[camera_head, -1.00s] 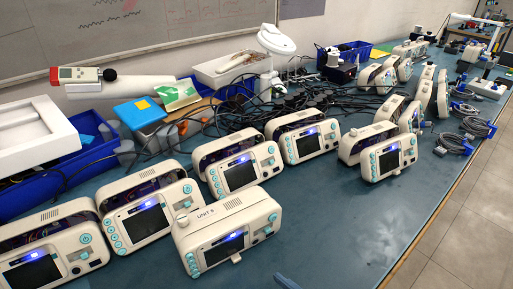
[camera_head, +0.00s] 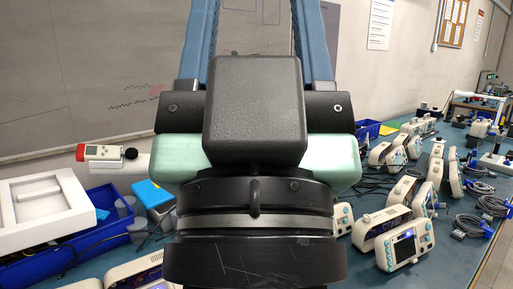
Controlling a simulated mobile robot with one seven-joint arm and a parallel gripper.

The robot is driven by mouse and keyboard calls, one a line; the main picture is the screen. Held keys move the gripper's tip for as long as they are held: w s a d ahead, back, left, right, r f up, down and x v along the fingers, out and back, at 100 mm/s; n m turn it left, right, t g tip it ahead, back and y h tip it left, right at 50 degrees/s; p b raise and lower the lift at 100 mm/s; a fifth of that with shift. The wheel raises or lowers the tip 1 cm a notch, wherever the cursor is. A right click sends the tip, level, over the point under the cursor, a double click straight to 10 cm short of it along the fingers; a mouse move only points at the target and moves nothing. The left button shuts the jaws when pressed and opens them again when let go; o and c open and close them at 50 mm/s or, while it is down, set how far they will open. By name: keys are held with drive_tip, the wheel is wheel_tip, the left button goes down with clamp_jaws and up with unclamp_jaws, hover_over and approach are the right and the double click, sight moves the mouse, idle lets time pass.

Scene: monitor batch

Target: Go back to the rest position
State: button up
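My gripper (camera_head: 256,25) fills the middle of the head view, very close to the camera and pointing up. Its black body and mint-green sides show, with two blue fingers rising from it. The fingers stand wide apart, with only the wall and board visible between them, so it looks open and empty. The fingertips are cut off by the top edge. Cream monitors with screens stand on the blue-green table; one lit monitor (camera_head: 403,247) is at the right. My gripper and wrist hide the middle of the table.
A blue bin (camera_head: 95,235) with a white foam tray (camera_head: 40,212) is at the left. A red and white handheld meter (camera_head: 100,152) is above it. Coiled grey cables (camera_head: 470,222) lie along the right table edge. A whiteboard (camera_head: 75,70) is behind.

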wheel_tip(320, 180, up, 14)
drive_tip(key=p, duration=1.1)
drive_tip(key=shift+f, duration=0.15)
